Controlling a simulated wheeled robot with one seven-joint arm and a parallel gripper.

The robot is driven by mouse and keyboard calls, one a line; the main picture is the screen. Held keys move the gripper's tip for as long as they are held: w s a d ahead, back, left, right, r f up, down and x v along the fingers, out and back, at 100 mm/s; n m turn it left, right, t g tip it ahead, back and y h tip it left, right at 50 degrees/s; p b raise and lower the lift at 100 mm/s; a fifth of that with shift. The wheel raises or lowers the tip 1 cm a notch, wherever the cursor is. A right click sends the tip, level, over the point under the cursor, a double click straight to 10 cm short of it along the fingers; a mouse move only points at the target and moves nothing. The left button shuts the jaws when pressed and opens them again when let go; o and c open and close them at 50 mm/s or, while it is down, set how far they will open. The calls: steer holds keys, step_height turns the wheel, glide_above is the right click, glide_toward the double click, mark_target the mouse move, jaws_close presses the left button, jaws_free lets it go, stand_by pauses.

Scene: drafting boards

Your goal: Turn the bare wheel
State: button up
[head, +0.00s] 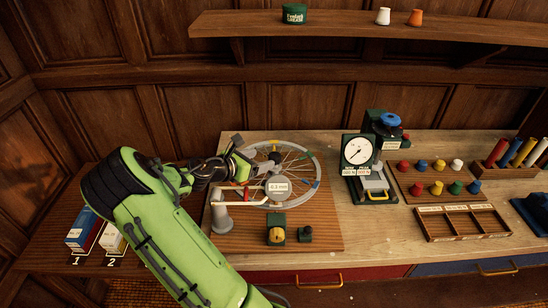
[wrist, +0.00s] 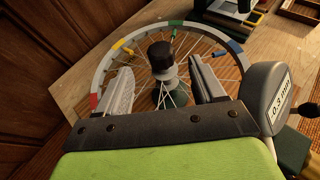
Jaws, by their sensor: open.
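The bare wheel (head: 311,156) has a pale grey rim, thin spokes and coloured rim marks, with no tyre on it. It lies nearly flat over a wooden board; its rim also shows in the wrist view (wrist: 145,31). At its centre is a hub with a black knob (wrist: 160,56). My gripper (wrist: 160,70) is open above the wheel, with its two grey fingers on either side of the hub and a gap to each in the picture. Whether a finger touches the spokes cannot be told. In the head view my gripper (head: 240,150) covers the wheel's left part.
A grey post (head: 221,218) and a green box with a yellow knob (head: 277,236) stand nearer. A dial device (head: 358,152) stands right.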

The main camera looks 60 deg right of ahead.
mark_target(274, 156)
steer(key=x, duration=0.8)
steer(key=shift+d+f, duration=0.1)
jaws_close()
steer(key=shift+s+n+t+p, duration=0.1)
steer(key=shift+n+t+p, duration=0.25)
steer(key=shift+n+t, duration=0.45)
steer(key=shift+t, duration=0.1)
